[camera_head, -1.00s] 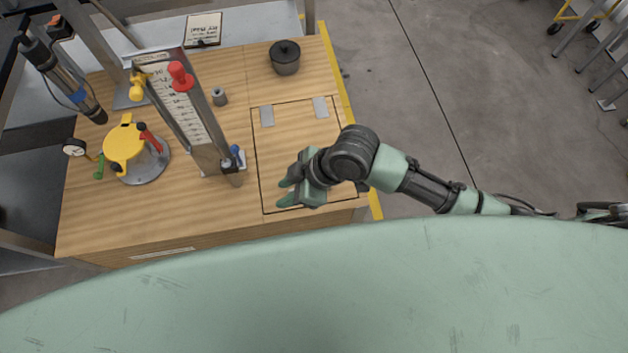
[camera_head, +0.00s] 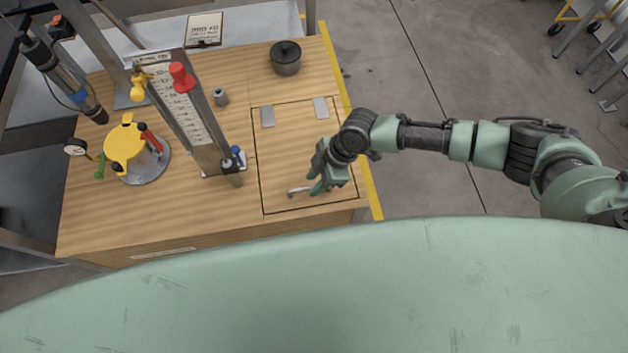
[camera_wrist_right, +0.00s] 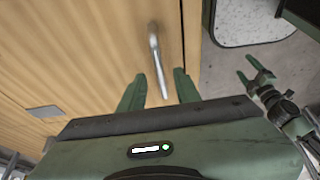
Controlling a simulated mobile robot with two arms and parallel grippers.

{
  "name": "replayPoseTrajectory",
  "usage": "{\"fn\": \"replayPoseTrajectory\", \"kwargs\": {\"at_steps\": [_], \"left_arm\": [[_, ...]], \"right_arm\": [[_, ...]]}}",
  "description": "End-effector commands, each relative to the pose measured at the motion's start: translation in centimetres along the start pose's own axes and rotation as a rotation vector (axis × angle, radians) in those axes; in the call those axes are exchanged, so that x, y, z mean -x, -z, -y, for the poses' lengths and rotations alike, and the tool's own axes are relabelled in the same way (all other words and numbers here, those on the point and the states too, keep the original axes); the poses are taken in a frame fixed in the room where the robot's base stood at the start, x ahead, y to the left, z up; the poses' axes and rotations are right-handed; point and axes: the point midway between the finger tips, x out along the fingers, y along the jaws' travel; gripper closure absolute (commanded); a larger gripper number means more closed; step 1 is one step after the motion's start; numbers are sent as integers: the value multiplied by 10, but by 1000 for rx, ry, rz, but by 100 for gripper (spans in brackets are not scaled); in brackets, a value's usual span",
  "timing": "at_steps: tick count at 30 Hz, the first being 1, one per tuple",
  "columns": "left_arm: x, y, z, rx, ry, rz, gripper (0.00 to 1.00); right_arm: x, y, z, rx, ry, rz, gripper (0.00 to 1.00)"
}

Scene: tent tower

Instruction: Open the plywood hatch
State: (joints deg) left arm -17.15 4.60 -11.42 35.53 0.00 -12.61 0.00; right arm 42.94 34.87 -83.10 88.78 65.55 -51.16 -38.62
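The plywood hatch (camera_head: 285,150) lies flat and closed in the wooden bench top, with two grey hinge plates along its far edge. A bent metal handle (camera_head: 297,191) sits near its front edge and also shows in the right wrist view (camera_wrist_right: 154,48). My right gripper (camera_head: 318,187) is open and reaches down over the hatch beside the handle. In the right wrist view the handle's near end lies between the two open fingers; I cannot tell whether they touch it. My left gripper (camera_wrist_right: 248,74) shows open at the right of that view, away from the hatch.
A lidded black pot (camera_head: 285,60) stands behind the hatch. A tall scale column (camera_head: 190,115) with a red knob stands left of it, near a small grey cylinder (camera_head: 220,97). A yellow-topped device (camera_head: 123,143) stands further left. Open floor (camera_head: 430,70) lies right of the bench.

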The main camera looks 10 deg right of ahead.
Motion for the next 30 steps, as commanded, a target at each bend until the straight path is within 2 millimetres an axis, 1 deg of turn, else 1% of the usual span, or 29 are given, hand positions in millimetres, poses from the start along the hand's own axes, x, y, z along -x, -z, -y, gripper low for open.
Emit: {"fn": "replayPoseTrajectory", "kwargs": {"at_steps": [3, 11, 15, 30], "left_arm": [[0, 0, 0, 0, 0, 0, 32], [0, 0, 0, 0, 0, 0, 32], [0, 0, 0, 0, 0, 0, 32], [0, 0, 0, -1, -1, 0, 32]], "right_arm": [[-8, 0, 1, 0, 1, 1, 68], [-9, 0, 0, 0, 0, 1, 68], [-9, 0, 0, 0, 0, 1, 100], [-9, 0, 0, 0, 0, 1, 100]]}}
